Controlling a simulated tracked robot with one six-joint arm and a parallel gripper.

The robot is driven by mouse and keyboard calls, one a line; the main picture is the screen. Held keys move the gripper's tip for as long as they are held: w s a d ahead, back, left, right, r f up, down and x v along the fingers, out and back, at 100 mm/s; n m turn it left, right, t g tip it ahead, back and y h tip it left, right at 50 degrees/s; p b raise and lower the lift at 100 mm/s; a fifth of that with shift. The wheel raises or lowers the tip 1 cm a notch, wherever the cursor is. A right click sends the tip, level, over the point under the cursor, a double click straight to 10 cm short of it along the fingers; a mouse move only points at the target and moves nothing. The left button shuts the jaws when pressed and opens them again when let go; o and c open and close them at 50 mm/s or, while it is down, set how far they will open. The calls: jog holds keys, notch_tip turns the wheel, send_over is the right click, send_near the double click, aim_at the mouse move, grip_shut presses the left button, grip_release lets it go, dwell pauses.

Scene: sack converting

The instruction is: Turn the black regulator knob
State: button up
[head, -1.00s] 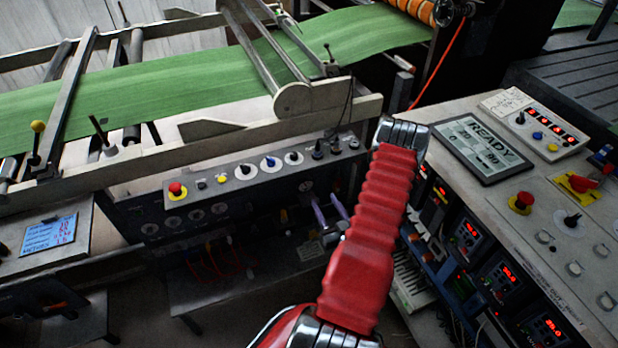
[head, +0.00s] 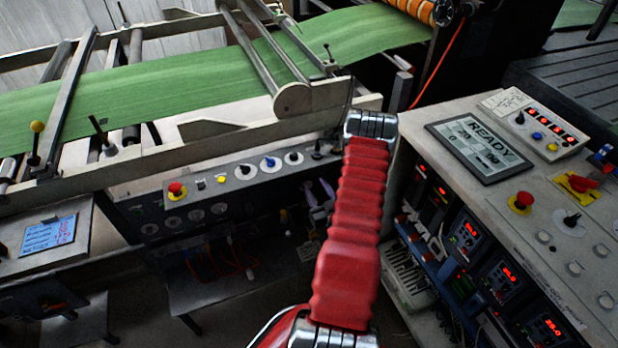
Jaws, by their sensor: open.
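Several black knobs are in view, and I cannot tell for sure which is the regulator. A stubby black knob (head: 318,149) stands at the right end of the front panel (head: 215,183) under the green web. It is just left of my arm's metal wrist collar, and my arm covers part of the panel beside it. Black knobs on pale discs (head: 243,170) sit further left on the same panel. Another black knob (head: 572,220) is on the right console. My red-sleeved arm reaches up the middle; its jaws do not show beyond the collar.
A red stop button (head: 175,188) is at the panel's left. The right console (head: 480,230) carries a READY display (head: 478,147) and another red stop button (head: 522,201). A pale frame beam (head: 220,145) and green web (head: 170,75) lie above the panel.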

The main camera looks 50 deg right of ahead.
jog(key=shift+x, duration=2.75)
jog(key=c, duration=1)
